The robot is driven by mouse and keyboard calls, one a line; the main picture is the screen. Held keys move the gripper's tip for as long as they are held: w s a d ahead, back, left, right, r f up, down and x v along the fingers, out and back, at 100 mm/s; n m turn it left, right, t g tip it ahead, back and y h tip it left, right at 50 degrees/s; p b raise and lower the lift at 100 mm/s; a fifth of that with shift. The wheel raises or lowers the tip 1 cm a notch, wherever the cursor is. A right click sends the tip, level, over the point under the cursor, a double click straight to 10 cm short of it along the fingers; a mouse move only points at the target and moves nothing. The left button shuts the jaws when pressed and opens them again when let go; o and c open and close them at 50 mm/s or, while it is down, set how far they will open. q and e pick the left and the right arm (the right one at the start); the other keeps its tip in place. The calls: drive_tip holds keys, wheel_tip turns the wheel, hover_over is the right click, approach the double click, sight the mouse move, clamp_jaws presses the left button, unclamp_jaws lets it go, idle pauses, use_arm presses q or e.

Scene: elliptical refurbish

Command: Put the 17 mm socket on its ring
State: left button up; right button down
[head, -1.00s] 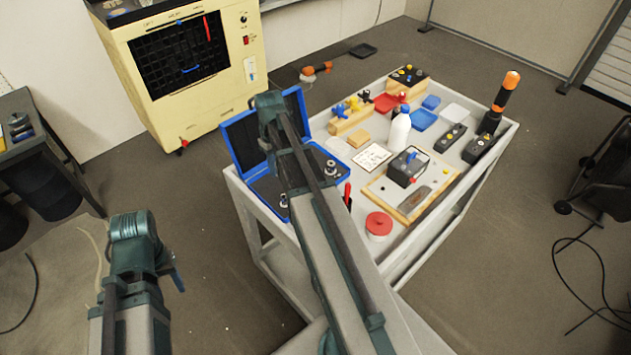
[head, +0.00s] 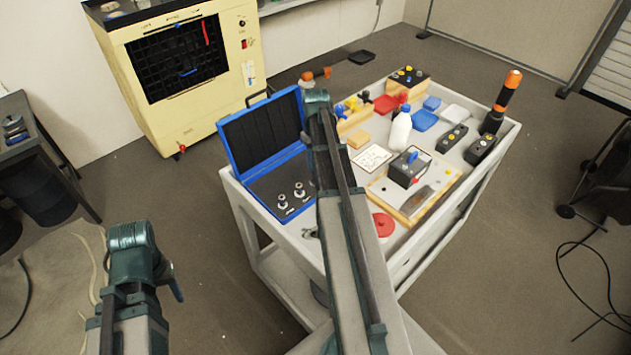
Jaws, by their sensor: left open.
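The open blue case (head: 262,136) stands at the cart's left corner, with dark foam in its base. Two small metal sockets (head: 299,190) and (head: 282,202) stand in it beside pale marks. I cannot read their sizes or tell which is the 17 mm one. A small metal piece (head: 312,233) lies near the cart's front edge by my arm; I cannot tell what it is. My left gripper (head: 174,283) shows only in part at the lower left, open, off the cart and well away from the case. My right arm crosses the cart beside the case; its gripper is hidden.
The cart (head: 262,229) also holds a red-lidded tub (head: 383,224), a wooden board (head: 436,203) with a black box, a white bottle (head: 401,130), and a paper card (head: 371,158). A yellow cabinet (head: 215,98) stands behind.

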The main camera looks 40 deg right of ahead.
drive_tip(key=shift+f+b, duration=2.5)
drive_tip(key=shift+f, duration=0.65)
drive_tip(key=shift+r, duration=0.15)
drive_tip(key=c, duration=1)
unclamp_jaws()
drive_tip(key=shift+f, duration=0.2)
drive_tip(key=shift+c, duration=0.2)
drive_tip(key=o, duration=0.4)
drive_tip(key=shift+o, duration=0.2)
drive_tip(key=shift+r, duration=0.1)
wheel_tip(320, 180, up, 12)
drive_tip(key=p, duration=1.2)
drive_tip(key=shift+r, duration=0.15)
